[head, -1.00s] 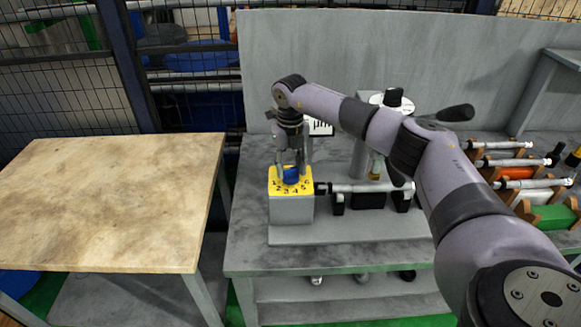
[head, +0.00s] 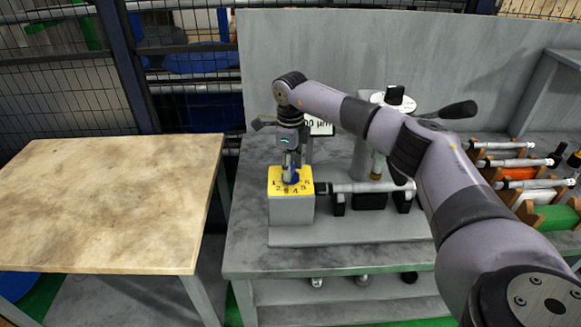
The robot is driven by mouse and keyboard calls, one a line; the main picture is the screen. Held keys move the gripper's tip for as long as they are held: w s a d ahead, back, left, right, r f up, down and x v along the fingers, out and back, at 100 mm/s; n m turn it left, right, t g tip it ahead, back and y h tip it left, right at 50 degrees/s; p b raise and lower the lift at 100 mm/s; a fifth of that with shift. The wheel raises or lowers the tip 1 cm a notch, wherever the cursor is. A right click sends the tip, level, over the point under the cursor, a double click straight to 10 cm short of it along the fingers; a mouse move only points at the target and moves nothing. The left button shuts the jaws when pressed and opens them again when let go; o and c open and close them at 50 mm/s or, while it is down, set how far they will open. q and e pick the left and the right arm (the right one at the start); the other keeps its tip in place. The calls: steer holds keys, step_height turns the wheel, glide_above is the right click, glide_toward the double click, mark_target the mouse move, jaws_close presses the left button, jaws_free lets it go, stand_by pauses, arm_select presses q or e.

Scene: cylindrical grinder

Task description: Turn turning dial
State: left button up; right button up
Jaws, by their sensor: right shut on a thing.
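The block stands on a grey base plate on the grey workbench. My right gripper (head: 291,174) points down from above and is shut on the dial, hiding much of it. Numbers show around the dial on the yellow face. My left gripper is not in view.
A metal spindle part (head: 365,187) lies on black supports just right of the block. A gauge stand with a black lever (head: 457,110) is behind it. Several similar parts rest in wooden racks at the right. A bare wooden table (head: 110,200) is at the left.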

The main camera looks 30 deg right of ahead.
steer(key=shift+r+n, duration=0.1)
steer(key=shift+n, duration=0.5)
steer(key=o, duration=1.2)
steer(key=shift+c, duration=0.2)
step_height(320, 180, up, 12)
